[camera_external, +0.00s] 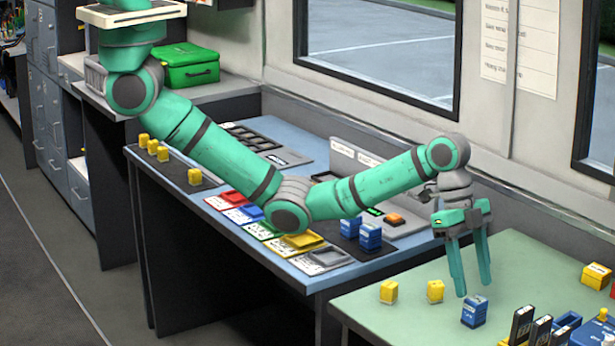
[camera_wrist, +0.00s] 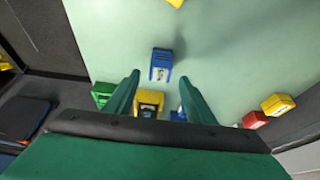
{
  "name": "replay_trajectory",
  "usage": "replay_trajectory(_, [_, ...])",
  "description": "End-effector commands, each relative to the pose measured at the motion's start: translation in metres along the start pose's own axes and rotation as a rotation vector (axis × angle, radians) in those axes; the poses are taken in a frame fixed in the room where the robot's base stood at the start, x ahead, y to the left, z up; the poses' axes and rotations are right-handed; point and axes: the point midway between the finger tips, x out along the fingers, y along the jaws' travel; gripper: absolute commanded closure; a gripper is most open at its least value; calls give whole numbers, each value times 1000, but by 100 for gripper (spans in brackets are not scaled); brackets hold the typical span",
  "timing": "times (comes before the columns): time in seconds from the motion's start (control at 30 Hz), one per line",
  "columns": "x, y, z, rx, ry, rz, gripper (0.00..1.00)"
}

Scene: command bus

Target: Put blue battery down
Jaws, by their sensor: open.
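A blue battery (camera_external: 475,312) stands upright on the light green tabletop (camera_external: 400,318) in the external view. A blue block with a pale label (camera_wrist: 161,65), seemingly the same battery, shows just beyond the fingertips in the wrist view. My gripper (camera_external: 474,294) points down with its fingers apart and its tips close above the battery. In the wrist view my gripper (camera_wrist: 160,77) is open and the fingers are apart from that block. Two more blue batteries (camera_external: 370,237) stand on a dark pad on the blue-grey desk.
Two yellow blocks (camera_external: 435,291) stand left of the battery. Dark upright devices (camera_external: 522,325) and a blue tray (camera_external: 567,320) are close on its right. A yellow box (camera_external: 596,275) is at the far right. Free tabletop lies behind the battery.

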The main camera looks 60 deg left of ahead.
Motion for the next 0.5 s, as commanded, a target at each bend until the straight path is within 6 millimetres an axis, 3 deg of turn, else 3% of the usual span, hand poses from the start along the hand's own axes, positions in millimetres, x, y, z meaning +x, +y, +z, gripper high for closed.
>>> replay_trajectory(0.2, [-43, -1, -1, 0, 2, -2, 50])
replay_trajectory(0.5, [-70, 0, 0, 0, -1, -1, 50])
